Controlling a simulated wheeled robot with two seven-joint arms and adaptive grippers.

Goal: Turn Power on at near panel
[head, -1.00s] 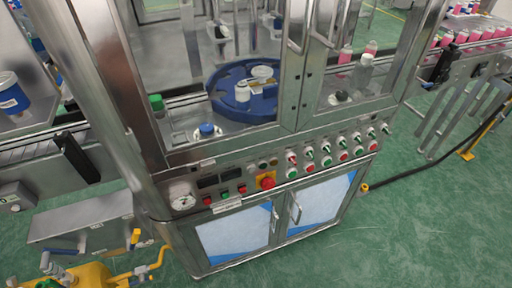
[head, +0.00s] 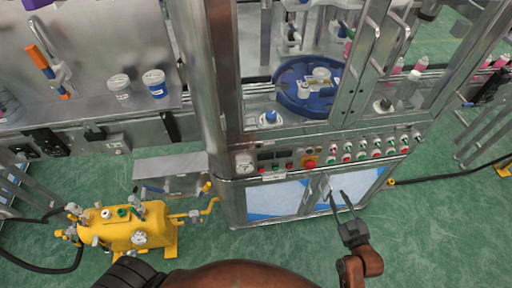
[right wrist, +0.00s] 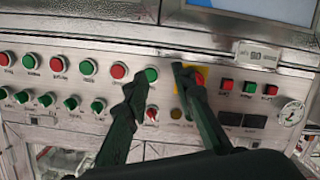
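The near panel (head: 277,168) is the metal control strip on the front of the machine. It has red and green buttons, small selector knobs, an emergency stop (head: 309,164) on yellow and a round gauge (head: 245,168). My right gripper (head: 338,192) is open and empty in front of the cabinet doors, below the panel in the head view. In the right wrist view the panel appears upside down, with the gauge (right wrist: 291,113) at right. The open fingers overlap the panel; one partly covers the yellow emergency-stop plate (right wrist: 201,76). Labels are too small to read. My left gripper is not in view.
A yellow tank (head: 125,226) with fittings stands on the green floor at left. The glass-doored machine holds a blue turntable (head: 305,88). A conveyor with pink-filled bottles is at right. A black hose (head: 440,178) lies on the floor at right.

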